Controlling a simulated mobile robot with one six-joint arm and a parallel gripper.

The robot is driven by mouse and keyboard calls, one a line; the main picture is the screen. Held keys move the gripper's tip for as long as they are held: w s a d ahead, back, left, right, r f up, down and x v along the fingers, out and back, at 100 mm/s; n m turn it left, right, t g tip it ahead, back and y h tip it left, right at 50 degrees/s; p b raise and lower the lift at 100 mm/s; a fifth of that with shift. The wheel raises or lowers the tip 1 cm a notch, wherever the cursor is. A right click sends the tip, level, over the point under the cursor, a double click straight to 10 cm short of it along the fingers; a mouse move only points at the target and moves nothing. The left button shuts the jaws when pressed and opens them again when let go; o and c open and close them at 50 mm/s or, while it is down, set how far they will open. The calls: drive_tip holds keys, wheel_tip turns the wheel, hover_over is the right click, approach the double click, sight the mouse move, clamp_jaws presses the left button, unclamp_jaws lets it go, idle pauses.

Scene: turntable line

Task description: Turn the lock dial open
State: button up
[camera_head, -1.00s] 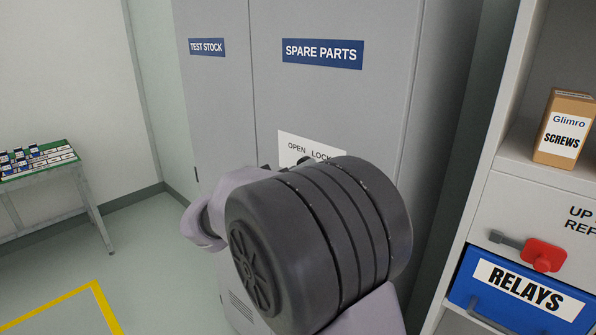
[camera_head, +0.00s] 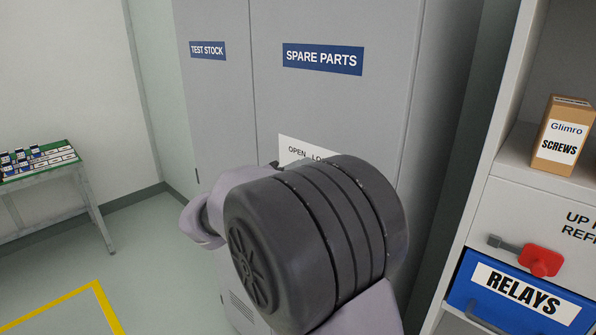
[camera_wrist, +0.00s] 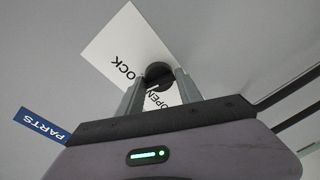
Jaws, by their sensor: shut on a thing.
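The round black lock dial (camera_wrist: 160,71) sits on a white label (camera_wrist: 114,48) with the words OPEN and LOCK, on the grey cabinet door. My gripper (camera_wrist: 158,78) has a finger on each side of the dial and is shut on it. A pale mark on the dial shows on the side toward the word OPEN; its exact angle is hard to tell. In the head view my arm hides the dial and the lower part of the label (camera_head: 290,143).
The grey cabinet (camera_head: 330,105) has SPARE PARTS and TEST STOCK signs. At right, a shelf unit holds a SCREWS box (camera_head: 563,136), a red handle piece (camera_head: 540,261) and a blue RELAYS drawer (camera_head: 462,290). A small table (camera_head: 72,166) stands at far left; floor between is clear.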

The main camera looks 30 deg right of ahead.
drive_tip(key=shift+w+r+n+g+p, duration=0.15)
drive_tip(key=shift+n+g+p, duration=0.25)
drive_tip(key=shift+n+p, duration=2.25)
drive_tip(key=shift+r+n+g+p, duration=0.15)
drive_tip(key=shift+n+g+p, duration=0.25)
drive_tip(key=shift+n+p, duration=2.2)
drive_tip(key=shift+n, duration=0.25)
drive_tip(key=o, duration=1.3)
drive_tip(key=shift+f, duration=0.15)
drive_tip(key=p+v, duration=0.2)
drive_tip(key=v, duration=1.5)
drive_tip(key=shift+a+p, duration=0.25)
drive_tip(key=shift+p, duration=0.1)
